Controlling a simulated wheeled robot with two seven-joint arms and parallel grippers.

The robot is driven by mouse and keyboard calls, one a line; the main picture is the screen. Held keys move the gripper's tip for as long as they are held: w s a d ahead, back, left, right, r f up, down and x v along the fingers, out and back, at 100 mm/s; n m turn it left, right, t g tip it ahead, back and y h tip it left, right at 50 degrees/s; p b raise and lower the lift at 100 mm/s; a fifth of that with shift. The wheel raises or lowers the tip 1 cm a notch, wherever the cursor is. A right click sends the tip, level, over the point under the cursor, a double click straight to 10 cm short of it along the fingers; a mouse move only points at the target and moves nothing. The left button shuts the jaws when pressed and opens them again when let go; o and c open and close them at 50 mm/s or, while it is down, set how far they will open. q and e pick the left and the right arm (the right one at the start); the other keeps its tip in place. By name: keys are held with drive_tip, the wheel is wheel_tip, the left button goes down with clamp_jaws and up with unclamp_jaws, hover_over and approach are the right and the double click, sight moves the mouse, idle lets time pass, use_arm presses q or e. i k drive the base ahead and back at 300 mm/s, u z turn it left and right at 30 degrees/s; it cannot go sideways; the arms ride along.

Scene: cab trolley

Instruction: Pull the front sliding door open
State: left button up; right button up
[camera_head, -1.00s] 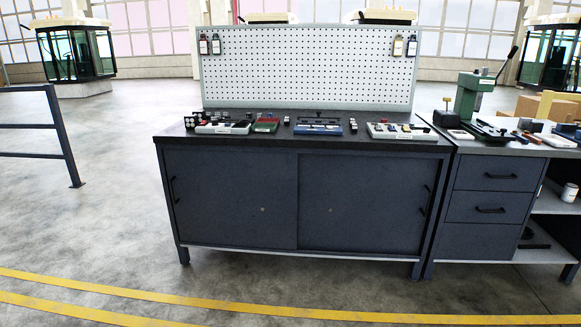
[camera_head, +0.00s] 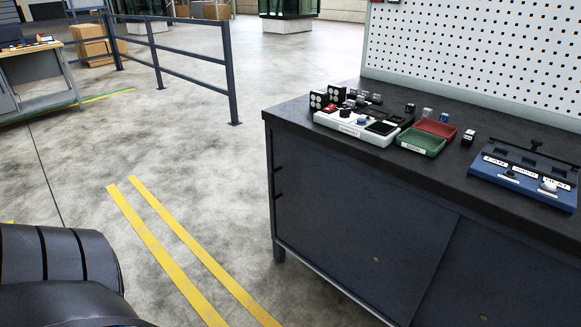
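The dark workbench cabinet has two sliding doors on its front. The two doors meet at a slanting seam with no visible gap. I cannot tell which door runs in front. Neither gripper is in view; only a dark part of my own arm shows at the lower left, apart from the cabinet.
The black benchtop (camera_head: 300,112) carries a white tray (camera_head: 355,128), a green tray (camera_head: 420,142), a red tray (camera_head: 437,128) and a blue tray (camera_head: 525,172). A metal railing (camera_head: 228,75) stands behind left. The floor with yellow lines (camera_head: 165,250) left of the cabinet is clear.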

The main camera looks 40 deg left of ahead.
sight(382, 241)
drive_tip(key=u, duration=2.95)
drive_tip(key=i, duration=2.5)
drive_tip(key=z, duration=2.4)
drive_tip(key=i, duration=0.5)
